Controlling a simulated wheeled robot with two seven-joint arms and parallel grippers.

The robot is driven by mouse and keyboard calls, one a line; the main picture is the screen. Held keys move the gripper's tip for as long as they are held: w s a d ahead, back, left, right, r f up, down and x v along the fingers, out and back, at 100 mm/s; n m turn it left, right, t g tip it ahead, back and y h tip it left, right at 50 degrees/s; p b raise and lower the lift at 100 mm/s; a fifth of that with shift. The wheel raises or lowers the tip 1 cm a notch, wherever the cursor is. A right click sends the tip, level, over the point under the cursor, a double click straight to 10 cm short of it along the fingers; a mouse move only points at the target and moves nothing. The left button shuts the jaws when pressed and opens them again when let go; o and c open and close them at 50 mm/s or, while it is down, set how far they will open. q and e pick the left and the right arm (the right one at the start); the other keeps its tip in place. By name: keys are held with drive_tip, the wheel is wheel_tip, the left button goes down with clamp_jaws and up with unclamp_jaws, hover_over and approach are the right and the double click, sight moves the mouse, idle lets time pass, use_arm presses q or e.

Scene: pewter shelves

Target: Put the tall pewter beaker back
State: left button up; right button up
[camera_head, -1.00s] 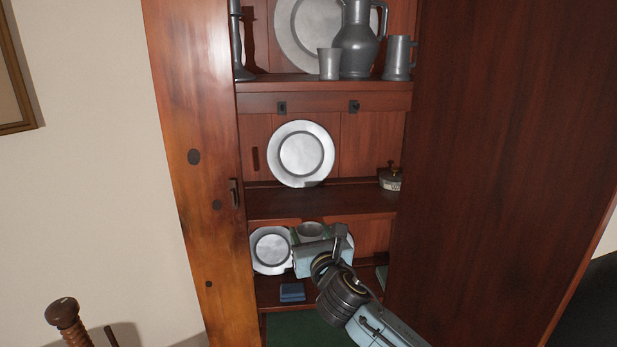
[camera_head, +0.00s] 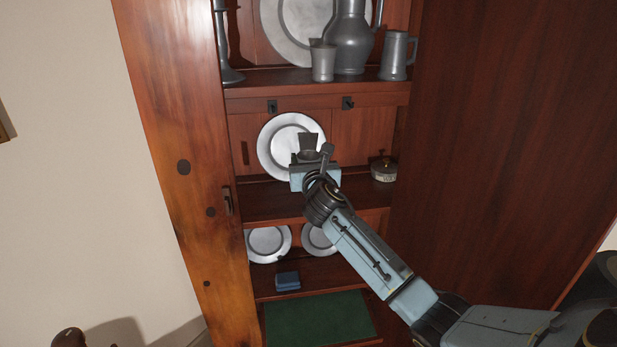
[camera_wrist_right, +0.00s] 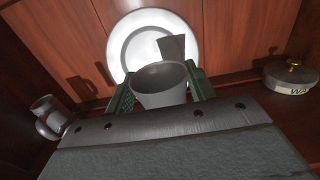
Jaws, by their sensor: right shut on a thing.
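A pewter beaker (camera_head: 308,157) is held upright in my right gripper (camera_head: 313,168), in front of the middle shelf. In the right wrist view the beaker (camera_wrist_right: 160,86) shows its open rim between the green finger pads of the gripper (camera_wrist_right: 161,98), which is shut on it. Its lower part is hidden by the gripper body. A dark beaker-shaped shadow falls on the plate behind. The middle shelf (camera_head: 265,205) has bare board below the gripper. My left gripper is not in view.
A round plate (camera_head: 275,150) leans at the back of the middle shelf, with a lidded pot (camera_head: 384,172) at right. A small pewter vessel with a handle (camera_wrist_right: 47,117) shows at left. Above stand a cup (camera_head: 323,63), jug (camera_head: 352,40) and tankard (camera_head: 396,57). Cabinet sides flank the shelves.

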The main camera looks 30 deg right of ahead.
drive_tip(key=shift+f+b, duration=0.45)
drive_tip(key=shift+f, duration=1.35)
drive_tip(key=shift+f, duration=0.2)
drive_tip(key=o, duration=1.1)
drive_tip(key=shift+r, duration=0.1)
